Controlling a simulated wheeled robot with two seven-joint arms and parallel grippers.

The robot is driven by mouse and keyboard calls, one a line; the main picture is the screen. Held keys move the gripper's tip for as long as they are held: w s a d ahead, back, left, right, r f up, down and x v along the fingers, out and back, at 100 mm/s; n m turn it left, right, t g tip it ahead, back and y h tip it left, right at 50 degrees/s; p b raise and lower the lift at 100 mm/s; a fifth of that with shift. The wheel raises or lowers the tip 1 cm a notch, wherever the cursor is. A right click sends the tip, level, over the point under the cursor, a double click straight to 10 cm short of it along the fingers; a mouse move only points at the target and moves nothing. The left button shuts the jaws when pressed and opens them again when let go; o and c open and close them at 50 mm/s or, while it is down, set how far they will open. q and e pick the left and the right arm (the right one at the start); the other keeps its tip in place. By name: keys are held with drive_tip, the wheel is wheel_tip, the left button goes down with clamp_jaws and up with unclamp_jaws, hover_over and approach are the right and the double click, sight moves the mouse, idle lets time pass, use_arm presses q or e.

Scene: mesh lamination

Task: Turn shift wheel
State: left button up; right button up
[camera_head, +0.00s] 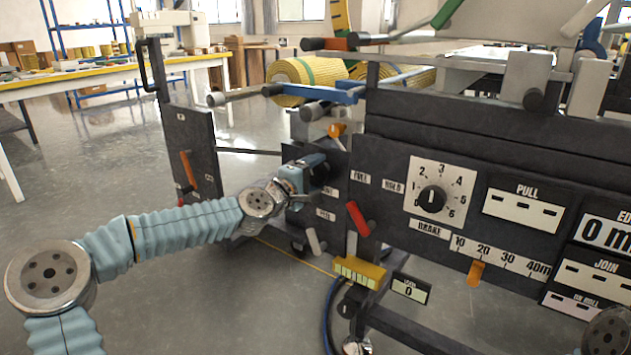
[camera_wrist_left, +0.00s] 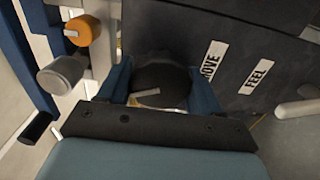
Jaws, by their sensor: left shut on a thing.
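The shift wheel seems to be the dark round knob (camera_wrist_left: 160,78) with a pale line on its face, seen in the left wrist view. My left gripper (camera_wrist_left: 162,90) is shut on it, with a blue finger on either side of the knob. In the head view my left gripper (camera_head: 316,168) reaches the dark panel at the machine's left end, and the gripper mostly hides the wheel there. My right gripper is not in view.
A red lever (camera_head: 357,218) and a grey lever (camera_head: 316,241) stick out near the gripper. A numbered dial (camera_head: 433,198) sits further right. An orange knob (camera_wrist_left: 83,30) and a grey round end (camera_wrist_left: 60,75) are close by in the wrist view. Open floor lies left.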

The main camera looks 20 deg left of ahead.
use_arm(q)
drive_tip(key=shift+w+a+n+b, duration=0.1)
drive_tip(key=shift+a+n+b, duration=0.2)
drive_tip(key=shift+n, duration=0.4)
drive_tip(key=o, duration=1)
drive_tip(key=shift+d, duration=0.1)
drive_tip(key=shift+s, duration=0.4)
drive_tip(key=v, duration=1.3)
